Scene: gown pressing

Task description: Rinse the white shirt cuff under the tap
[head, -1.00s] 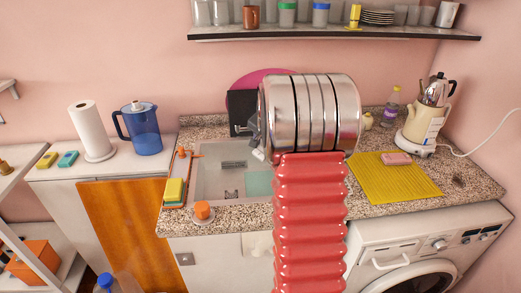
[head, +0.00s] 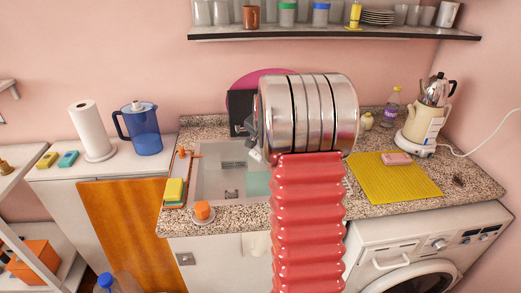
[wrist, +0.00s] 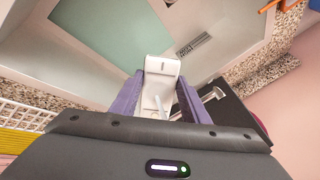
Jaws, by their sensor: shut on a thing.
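My gripper (wrist: 160,100) has purple fingers, shut on a white curved piece, which looks like the shirt cuff (wrist: 162,68). In the head view, my gripper (head: 254,148) shows only in part at the left of my metal arm link, with a small white bit of the cuff (head: 256,156) below it. The cuff is over the sink basin (head: 206,180), which has a teal patch (wrist: 110,30) on its floor. A silver tap (wrist: 213,95) shows right of the fingers in the wrist view, close to the cuff. I cannot see any water running.
A yellow sponge (head: 174,190) and an orange piece (head: 202,209) on a dish stand at the sink's left and front edges. A black panel (head: 239,104) is behind the sink. A yellow mat (head: 395,178) lies at right. A shelf (head: 330,35) with glasses hangs above.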

